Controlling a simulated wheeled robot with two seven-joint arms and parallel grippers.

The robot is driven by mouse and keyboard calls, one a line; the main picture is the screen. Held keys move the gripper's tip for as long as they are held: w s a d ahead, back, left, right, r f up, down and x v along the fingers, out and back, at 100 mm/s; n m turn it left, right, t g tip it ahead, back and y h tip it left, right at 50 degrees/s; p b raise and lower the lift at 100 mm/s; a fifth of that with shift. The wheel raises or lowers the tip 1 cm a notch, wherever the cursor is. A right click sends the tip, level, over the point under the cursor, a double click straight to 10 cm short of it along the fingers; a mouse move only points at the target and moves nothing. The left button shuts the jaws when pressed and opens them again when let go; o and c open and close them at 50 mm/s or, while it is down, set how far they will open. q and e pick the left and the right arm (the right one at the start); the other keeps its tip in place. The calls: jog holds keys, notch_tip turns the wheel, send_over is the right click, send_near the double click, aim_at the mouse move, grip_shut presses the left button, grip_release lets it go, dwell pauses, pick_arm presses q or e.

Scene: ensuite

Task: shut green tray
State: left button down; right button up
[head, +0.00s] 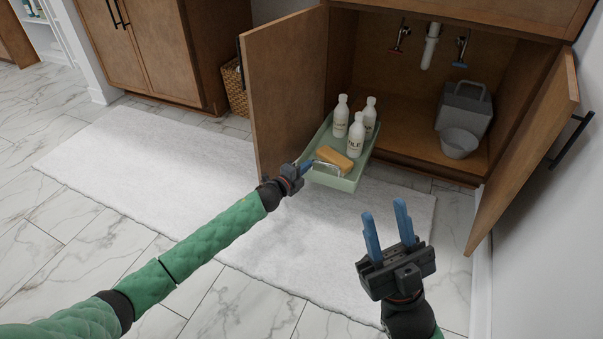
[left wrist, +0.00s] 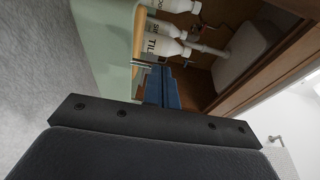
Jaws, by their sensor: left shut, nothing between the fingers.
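The pale green tray (head: 338,182) sticks out of the open cabinet under the sink, past the left door. It carries several white bottles (head: 356,136) and a tan sponge or block (head: 334,158), and has a metal handle at its front. My left gripper (head: 305,168) is shut and empty at the tray's front left, close to the handle; I cannot tell if it touches. In the left wrist view the shut blue fingers (left wrist: 161,88) point toward the tray's front, with the tray (left wrist: 105,35) on the left. My right gripper (head: 388,235) is open and empty above the mat's right end.
The left cabinet door (head: 285,90) and right cabinet door (head: 530,145) stand open on both sides. A grey bowl (head: 459,144) and grey caddy (head: 464,108) are inside on the right. A white mat (head: 170,160) covers the floor in front.

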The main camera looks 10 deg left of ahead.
pick_arm(q)
jog(key=shift+w, duration=0.15)
jog(key=w+d, duration=0.1)
jog(key=w, duration=0.2)
jog(key=w+d, duration=0.1)
jog(key=w, duration=0.2)
jog(key=w+d, duration=0.1)
jog(key=w, duration=0.2)
jog(key=shift+p, duration=0.4)
jog(key=shift+s, duration=0.1)
